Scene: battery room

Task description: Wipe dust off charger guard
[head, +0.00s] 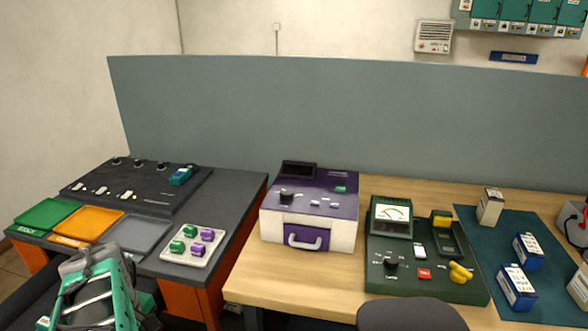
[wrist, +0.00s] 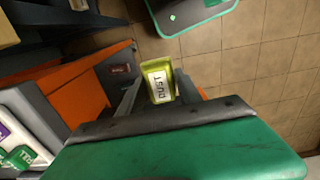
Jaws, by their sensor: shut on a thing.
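In the wrist view my gripper (wrist: 157,92) is shut on a yellow-green block (wrist: 157,66) with a white label reading "DUST". The block sits between the two grey fingers, above the tiled floor and clear of any surface. In the head view my green and grey arm shows at the bottom left, in front of the dark desk; the block cannot be made out there. A purple and white charger-like unit (head: 310,205) with a front handle stands on the wooden table. I cannot tell which part is the charger guard, and no dust is clearly visible.
The dark desk (head: 236,187) holds a control panel (head: 135,187), green (head: 47,215), orange (head: 88,222) and grey (head: 138,234) trays, and a white button tray (head: 193,246). A dark green tester (head: 425,250) and boxes on a mat (head: 545,290) stand right. A grey-blue partition (head: 330,110) runs behind.

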